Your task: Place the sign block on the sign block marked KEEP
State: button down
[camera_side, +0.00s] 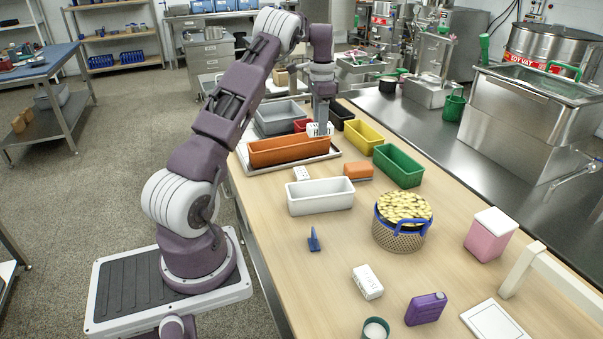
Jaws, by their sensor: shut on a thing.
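My gripper (321,120) is at the back of the wooden table, pointing down, above the far end of the orange tray. It is shut on a small white block (319,130) with dark marks, likely a sign block. Another white block (367,282) with faint lettering lies on the front part of the table. A smaller white block (301,174) with dark marks lies between the orange tray and the white bin. The lettering on these blocks is too small to read, so I cannot tell which is marked KEEP.
Near my gripper are an orange tray (289,150), a grey bin (280,117), a yellow bin (364,136) and a green bin (398,166). A white bin (320,196), a blue-handled basket (399,239), a purple jug (425,309) and a pink carton (490,238) stand farther forward.

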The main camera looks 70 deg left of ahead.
jog(key=n, duration=0.2)
send_over(301, 172)
notch_tip(301, 172, down, 15)
jog(key=shift+d+f, duration=0.1)
jog(key=c, duration=0.9)
grip_release()
jog(key=shift+c, duration=0.2)
